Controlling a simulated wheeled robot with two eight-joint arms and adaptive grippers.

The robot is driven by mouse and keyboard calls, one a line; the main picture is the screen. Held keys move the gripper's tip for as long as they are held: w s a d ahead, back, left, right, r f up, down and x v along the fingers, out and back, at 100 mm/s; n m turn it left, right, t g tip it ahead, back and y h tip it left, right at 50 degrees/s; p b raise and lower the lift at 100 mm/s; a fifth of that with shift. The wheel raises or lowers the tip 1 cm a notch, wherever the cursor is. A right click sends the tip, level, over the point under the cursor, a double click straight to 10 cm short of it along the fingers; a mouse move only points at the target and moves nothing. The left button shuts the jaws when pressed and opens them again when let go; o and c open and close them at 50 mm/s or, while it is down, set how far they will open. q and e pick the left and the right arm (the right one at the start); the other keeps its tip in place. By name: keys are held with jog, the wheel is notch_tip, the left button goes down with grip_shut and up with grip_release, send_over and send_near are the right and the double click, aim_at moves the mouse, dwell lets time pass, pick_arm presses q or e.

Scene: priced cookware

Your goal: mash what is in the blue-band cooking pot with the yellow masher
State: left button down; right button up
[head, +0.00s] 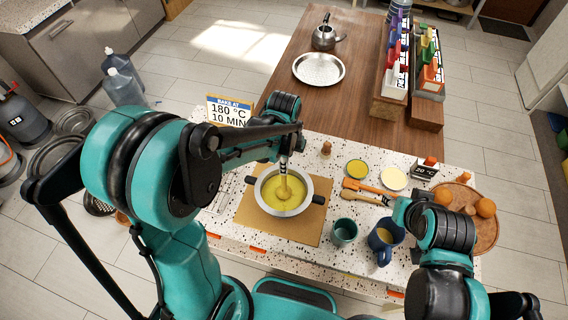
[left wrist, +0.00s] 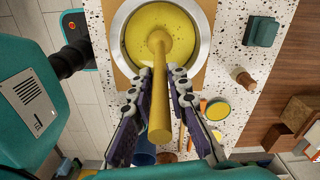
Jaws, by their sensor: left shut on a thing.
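The cooking pot (head: 260,191) has a pale metal rim and dark side handles. It stands on a brown board, and no blue band can be made out on it. Yellow-green contents (head: 270,197) fill its lower part. The yellow masher (head: 283,184) stands in the pot, its lower end in the contents. My left gripper (head: 287,150) is above the pot, shut on the masher's handle. In the left wrist view, the masher (left wrist: 158,105) runs between the fingers (left wrist: 157,80) towards the pot (left wrist: 117,28). My right arm is at the lower right; its fingertips cannot be made out.
A teal cup (head: 344,231) and a blue mug (head: 382,240) stand right of the board (head: 250,222). Wooden-ended utensils (head: 366,192), small bowls (head: 357,168) and a round tray of oranges (head: 487,232) lie farther right. A temperature sign (head: 229,110) stands behind the pot.

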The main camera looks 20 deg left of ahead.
pick_arm(q)
jog(key=shift+f, duration=0.15)
jog(key=shift+f+b, duration=2.1)
jog(key=shift+f, duration=0.1)
jog(key=r+p, duration=0.1)
jog(key=r, duration=0.1)
jog(key=a+r+p, duration=0.1)
jog(key=r, duration=0.1)
jog(key=shift+a+p, duration=0.15)
jog(key=shift+p, duration=0.2)
jog(key=shift+f, duration=0.15)
jog(key=shift+s+d+b, duration=0.35)
jog(key=shift+s+d, duration=0.05)
jog(key=shift+d, duration=0.1)
jog(key=shift+f, duration=0.1)
